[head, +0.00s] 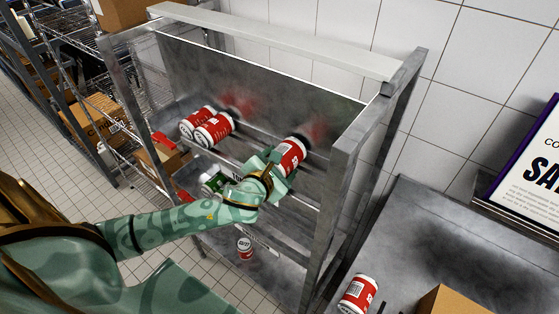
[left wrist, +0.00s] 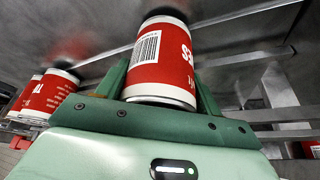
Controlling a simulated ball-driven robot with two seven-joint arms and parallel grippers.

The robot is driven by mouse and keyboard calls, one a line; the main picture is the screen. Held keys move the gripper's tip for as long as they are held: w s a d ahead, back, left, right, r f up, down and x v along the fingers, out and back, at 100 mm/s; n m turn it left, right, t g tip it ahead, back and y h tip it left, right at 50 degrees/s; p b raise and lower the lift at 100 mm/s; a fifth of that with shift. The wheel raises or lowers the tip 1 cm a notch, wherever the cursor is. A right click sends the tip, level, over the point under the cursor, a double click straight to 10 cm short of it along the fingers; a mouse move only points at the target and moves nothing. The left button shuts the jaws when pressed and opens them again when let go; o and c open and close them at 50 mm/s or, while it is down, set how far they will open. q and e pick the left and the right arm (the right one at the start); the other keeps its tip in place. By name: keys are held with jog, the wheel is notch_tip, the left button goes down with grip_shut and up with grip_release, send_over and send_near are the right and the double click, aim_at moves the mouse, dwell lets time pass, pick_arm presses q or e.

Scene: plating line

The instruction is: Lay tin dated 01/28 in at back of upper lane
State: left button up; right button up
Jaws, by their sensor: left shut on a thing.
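My left gripper (head: 274,172) is shut on a red tin with white ends (head: 291,156), over the right part of the upper lane (head: 255,150) of the metal rack. In the left wrist view the tin (left wrist: 163,62) sits between the fingers of the gripper (left wrist: 160,90), its barcode side showing. Its date is not visible. I cannot tell whether it touches the lane. Two red tins (head: 213,129) lie side by side on the left of the upper lane; they also show in the left wrist view (left wrist: 48,97). My right gripper is not in view.
A lower lane holds a green-and-white tin (head: 211,181), partly behind my arm. A dated tin (head: 245,248) stands lower down. Rack posts (head: 335,190) bound the right side. A red tin (head: 357,293) and a cardboard box (head: 455,301) are on the counter (head: 425,235) at right.

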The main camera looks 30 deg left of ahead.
pick_arm(q)
jog(key=shift+f, duration=0.15)
jog(key=o, duration=1.4)
jog(key=shift+f, duration=0.15)
jog(key=shift+s, duration=0.15)
